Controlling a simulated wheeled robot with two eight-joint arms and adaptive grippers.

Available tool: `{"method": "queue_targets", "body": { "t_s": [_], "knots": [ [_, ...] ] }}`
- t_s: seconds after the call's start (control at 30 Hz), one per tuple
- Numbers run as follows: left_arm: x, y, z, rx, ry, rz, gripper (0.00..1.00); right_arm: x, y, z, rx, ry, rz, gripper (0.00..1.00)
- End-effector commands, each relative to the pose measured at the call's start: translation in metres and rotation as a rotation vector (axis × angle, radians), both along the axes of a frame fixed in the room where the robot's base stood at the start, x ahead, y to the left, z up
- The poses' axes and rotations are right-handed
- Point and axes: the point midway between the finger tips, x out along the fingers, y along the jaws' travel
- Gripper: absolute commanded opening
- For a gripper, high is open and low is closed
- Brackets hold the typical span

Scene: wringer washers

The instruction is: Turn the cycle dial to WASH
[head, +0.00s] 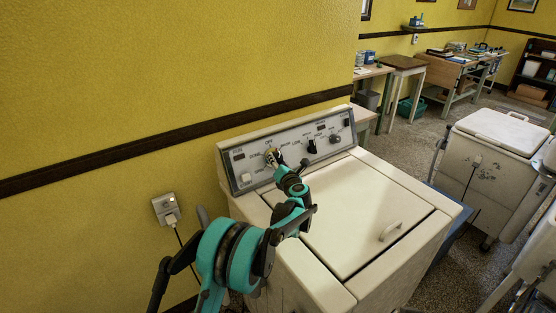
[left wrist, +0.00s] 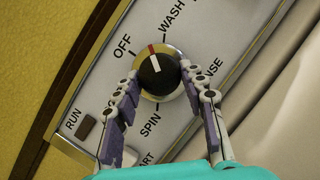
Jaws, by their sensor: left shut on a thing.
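The cycle dial (left wrist: 158,76) is a round black knob with a silver rim on the white washer's grey control panel (head: 290,150). In the left wrist view its white pointer line and red mark point between OFF (left wrist: 122,47) and WASH (left wrist: 172,18). SPIN is printed below it, and a partly covered label ending in NSE is at its right. My left gripper (left wrist: 157,80) is shut on the dial, one finger at each side. In the head view the gripper (head: 276,164) reaches the panel's left part and covers some of the dial. My right gripper is not in view.
A second, black knob (head: 311,146) sits farther right on the panel. The washer's lid (head: 365,215) is closed. A wall outlet (head: 167,208) with a plugged cord is at the left. Another washer (head: 490,150) stands at right, and a desk (head: 448,73) at the back.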

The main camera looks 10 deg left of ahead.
Motion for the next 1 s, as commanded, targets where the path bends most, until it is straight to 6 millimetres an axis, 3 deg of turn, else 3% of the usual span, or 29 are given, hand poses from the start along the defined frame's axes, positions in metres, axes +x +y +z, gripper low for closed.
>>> {"method": "queue_targets", "body": {
  "t_s": [0.5,1.0],
  "knots": [
    [0.0,0.002,0.004,0.239,0.241,-0.14,0.12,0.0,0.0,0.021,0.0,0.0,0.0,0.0],
    [0.0,0.002,0.004,0.296,0.298,-0.172,0.12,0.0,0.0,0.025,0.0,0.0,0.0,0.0]
  ]
}}
